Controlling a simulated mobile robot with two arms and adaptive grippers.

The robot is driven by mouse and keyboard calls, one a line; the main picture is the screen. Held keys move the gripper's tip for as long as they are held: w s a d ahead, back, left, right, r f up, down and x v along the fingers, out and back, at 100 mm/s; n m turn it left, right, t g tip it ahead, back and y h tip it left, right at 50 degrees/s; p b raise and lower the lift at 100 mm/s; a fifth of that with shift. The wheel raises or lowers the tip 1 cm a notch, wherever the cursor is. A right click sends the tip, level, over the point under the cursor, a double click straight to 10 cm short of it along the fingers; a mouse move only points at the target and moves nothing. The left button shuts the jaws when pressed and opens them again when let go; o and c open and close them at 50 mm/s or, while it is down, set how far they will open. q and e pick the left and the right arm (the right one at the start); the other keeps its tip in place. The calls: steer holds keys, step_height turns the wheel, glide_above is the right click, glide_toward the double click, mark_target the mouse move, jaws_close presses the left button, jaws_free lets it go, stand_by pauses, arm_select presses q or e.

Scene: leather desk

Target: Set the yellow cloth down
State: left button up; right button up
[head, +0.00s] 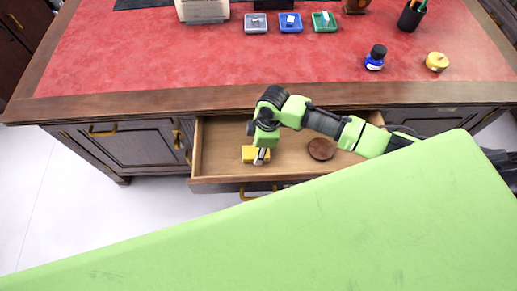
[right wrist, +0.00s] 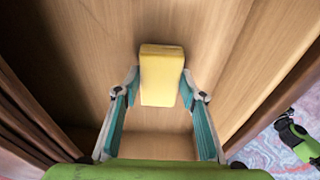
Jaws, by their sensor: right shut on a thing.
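The yellow cloth (head: 248,154) is a small folded block in the open drawer (head: 212,140), near its front left. My right gripper (head: 261,158) points down into the drawer and is shut on the cloth. In the right wrist view the cloth (right wrist: 162,75) sits between the two fingertips of the right gripper (right wrist: 160,88). The wooden drawer floor (right wrist: 90,60) lies beyond it. I cannot tell whether the cloth touches that floor. My left gripper is not in view.
A round brown disc (head: 321,149) lies in the drawer to the right of the cloth. The red desk top (head: 200,65) above holds an ink bottle (head: 375,58), a yellow round item (head: 437,61), a pen cup (head: 411,17) and small trays (head: 290,22). The desk's middle is clear.

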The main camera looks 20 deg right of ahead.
steer(key=shift+f, duration=0.15)
steer(key=o, duration=1)
steer(key=r, duration=0.4)
steer(key=d+r, duration=0.1)
steer(key=r, duration=0.7)
steer(key=shift+s+d+r, duration=0.15)
steer(key=shift+s+d, duration=0.15)
steer(key=shift+d, duration=0.05)
